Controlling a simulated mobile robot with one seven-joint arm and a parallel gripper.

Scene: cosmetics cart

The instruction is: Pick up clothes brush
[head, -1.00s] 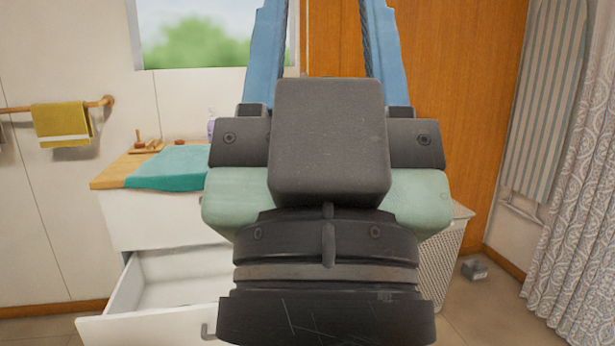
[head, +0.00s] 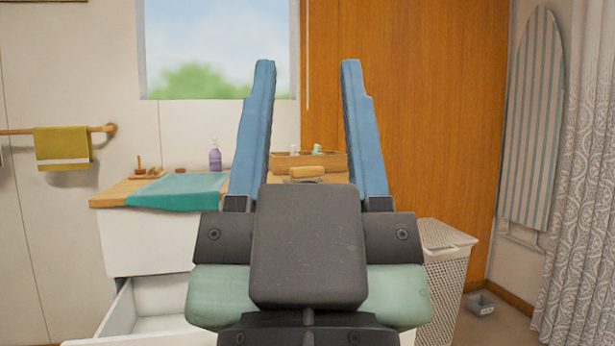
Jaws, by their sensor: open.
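My gripper (head: 307,66) is in the middle of the head view, with its two blue fingers wide apart and nothing between them. A tan, rounded block with a paler underside, which looks like the clothes brush (head: 307,173), lies on the cart's wooden top. It shows in the gap between the fingers, beyond the gripper and apart from it. Its lower part is partly hidden by my gripper's dark body.
A wooden box (head: 330,161) with small bottles stands behind the brush. A teal cloth (head: 177,191), a purple pump bottle (head: 215,157) and a small wooden tray (head: 148,174) are to the left. An open drawer (head: 150,310) juts out below. A wicker hamper (head: 446,265) stands right.

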